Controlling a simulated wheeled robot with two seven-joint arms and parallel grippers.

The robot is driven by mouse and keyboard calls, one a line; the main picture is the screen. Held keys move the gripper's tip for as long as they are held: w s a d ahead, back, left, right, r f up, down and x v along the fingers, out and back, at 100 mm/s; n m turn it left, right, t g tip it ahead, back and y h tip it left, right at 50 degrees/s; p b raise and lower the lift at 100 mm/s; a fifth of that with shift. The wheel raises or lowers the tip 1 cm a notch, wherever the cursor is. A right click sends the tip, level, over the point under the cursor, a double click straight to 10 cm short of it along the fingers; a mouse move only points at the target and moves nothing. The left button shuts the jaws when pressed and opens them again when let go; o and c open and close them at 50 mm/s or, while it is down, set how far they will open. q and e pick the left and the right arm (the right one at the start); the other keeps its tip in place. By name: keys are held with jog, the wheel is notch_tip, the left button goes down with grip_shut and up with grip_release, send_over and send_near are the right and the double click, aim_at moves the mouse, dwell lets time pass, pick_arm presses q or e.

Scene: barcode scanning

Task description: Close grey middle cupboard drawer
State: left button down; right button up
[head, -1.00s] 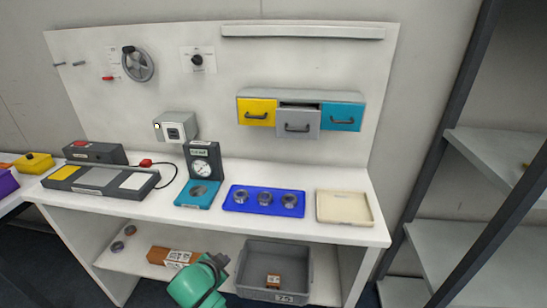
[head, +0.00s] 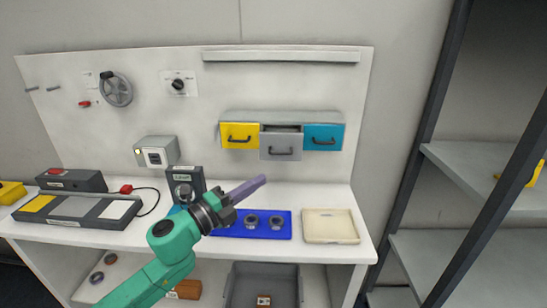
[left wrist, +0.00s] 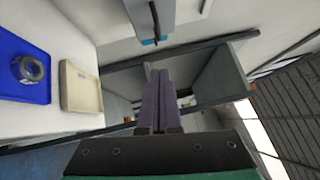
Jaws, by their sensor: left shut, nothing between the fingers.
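The grey middle drawer (head: 281,146) stands pulled out from the wall cupboard (head: 335,118), between a yellow drawer (head: 240,135) and a blue drawer (head: 323,137). Its front sits forward of its neighbours and a dark gap shows above it. My left gripper (head: 262,181) is shut and empty, with its purple fingers together and pointing right, below the drawer and apart from it. The shut fingers also show in the left wrist view (left wrist: 158,75). A grey and blue part at the top of that view is too cropped to name surely. My right gripper is not in view.
On the table, a blue tray (head: 284,232) with round metal parts lies under the gripper, and a cream tray (head: 330,226) lies to its right. A dial gauge stand (head: 185,174) is partly behind my arm. A grey bin (head: 232,270) is below. The space before the cupboard is clear.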

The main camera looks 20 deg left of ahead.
aim_at(285, 154)
pick_arm(q)
jog(key=w+p, duration=0.1)
jog(key=w, duration=0.2)
jog(key=w+d+r+p, duration=0.1)
jog(key=w, duration=0.2)
jog(key=w+p, duration=0.1)
jog(key=w, duration=0.1)
jog(key=shift+w+d+r, duration=0.2)
jog(key=shift+w+d, duration=0.2)
